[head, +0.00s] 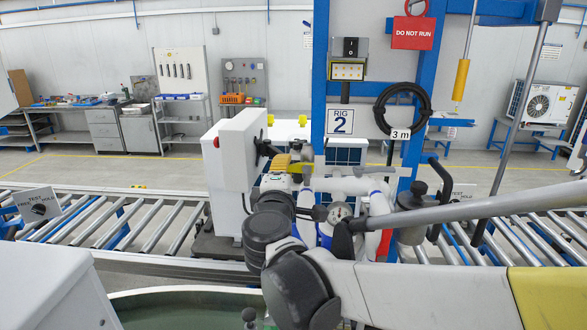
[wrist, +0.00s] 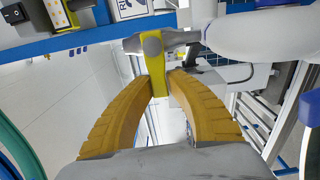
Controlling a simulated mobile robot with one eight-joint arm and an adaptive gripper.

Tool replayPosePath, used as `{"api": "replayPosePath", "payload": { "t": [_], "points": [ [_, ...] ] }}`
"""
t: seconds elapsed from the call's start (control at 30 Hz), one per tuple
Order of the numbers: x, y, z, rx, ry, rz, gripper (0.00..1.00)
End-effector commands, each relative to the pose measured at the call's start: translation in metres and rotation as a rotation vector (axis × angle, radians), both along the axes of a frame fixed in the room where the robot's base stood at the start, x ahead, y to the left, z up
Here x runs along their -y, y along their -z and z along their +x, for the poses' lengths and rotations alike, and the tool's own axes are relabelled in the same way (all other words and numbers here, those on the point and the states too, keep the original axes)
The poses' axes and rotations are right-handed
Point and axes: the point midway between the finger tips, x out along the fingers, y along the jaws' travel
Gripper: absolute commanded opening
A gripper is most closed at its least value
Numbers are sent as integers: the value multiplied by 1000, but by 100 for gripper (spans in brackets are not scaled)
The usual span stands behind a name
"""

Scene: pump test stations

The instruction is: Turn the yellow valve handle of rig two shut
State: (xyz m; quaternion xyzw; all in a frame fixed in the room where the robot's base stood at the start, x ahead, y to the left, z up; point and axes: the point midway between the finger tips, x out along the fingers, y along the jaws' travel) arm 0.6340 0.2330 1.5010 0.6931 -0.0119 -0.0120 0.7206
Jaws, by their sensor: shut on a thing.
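The yellow valve handle (head: 279,162) is beside the white pipe of rig two, just right of a white box, and partly hidden by my arm in the head view. In the wrist view the handle (wrist: 157,88) runs down from a grey valve hub (wrist: 152,43) on the pipe and sits between my yellow fingers. My gripper (wrist: 157,74) is shut on the handle. In the head view my gripper (head: 275,183) is small and largely covered by my arm. The "RIG 2" sign (head: 340,121) hangs on the blue frame.
The white box (head: 235,150) stands close left of the handle. The blue frame (head: 372,75) carries a coiled black hose (head: 402,108) and a red "DO NOT RUN" tag (head: 412,32). A roller conveyor (head: 110,228) passes on both sides.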

Motion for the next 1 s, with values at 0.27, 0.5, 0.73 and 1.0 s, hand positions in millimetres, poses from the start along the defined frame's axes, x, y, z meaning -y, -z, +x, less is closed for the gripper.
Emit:
{"api": "replayPosePath", "payload": {
  "t": [0.27, 0.5, 0.73, 1.0],
  "points": [
    [1, 1, 0, -1, 1, 2, 31],
    [0, 0, 0, -1, 1, 2, 42],
    [-1, 0, -11, 0, -1, 2, 42],
    [-3, 0, -68, 0, -3, 2, 42]
  ]
}}
